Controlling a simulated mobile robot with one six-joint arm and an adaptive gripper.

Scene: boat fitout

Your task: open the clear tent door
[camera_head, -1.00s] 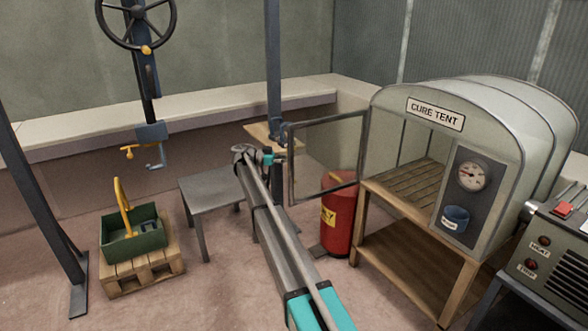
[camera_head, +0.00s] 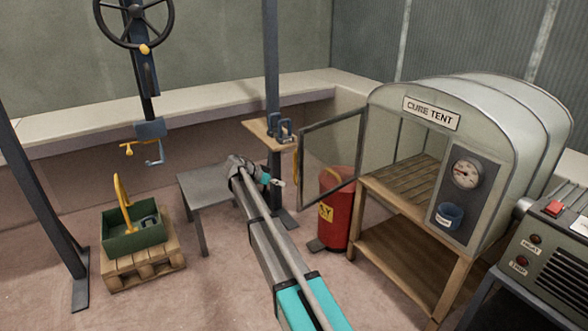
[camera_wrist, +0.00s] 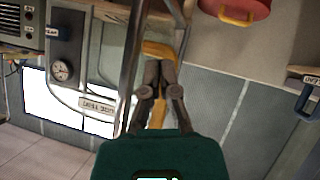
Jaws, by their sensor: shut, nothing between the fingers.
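The clear tent door (camera_head: 330,156) is a see-through panel in a thin dark frame. It stands swung out from the left side of the cure tent (camera_head: 490,130), and the slatted shelf (camera_head: 405,178) inside shows through the open front. My gripper (camera_head: 279,182) is shut and empty, just left of the door's free edge in the head view, apparently apart from it. In the wrist view my gripper (camera_wrist: 162,68) has its fingers together beside a metal frame bar. A yellow piece (camera_wrist: 158,48) shows at the fingertips; I cannot tell whether they touch it.
A red bin (camera_head: 338,222) stands behind and below the door. A grey table (camera_head: 205,185) and a green crate (camera_head: 133,235) on a pallet are at left. A dark post (camera_head: 272,70) with a small clamp shelf rises behind my arm. A control box (camera_head: 550,240) stands at right.

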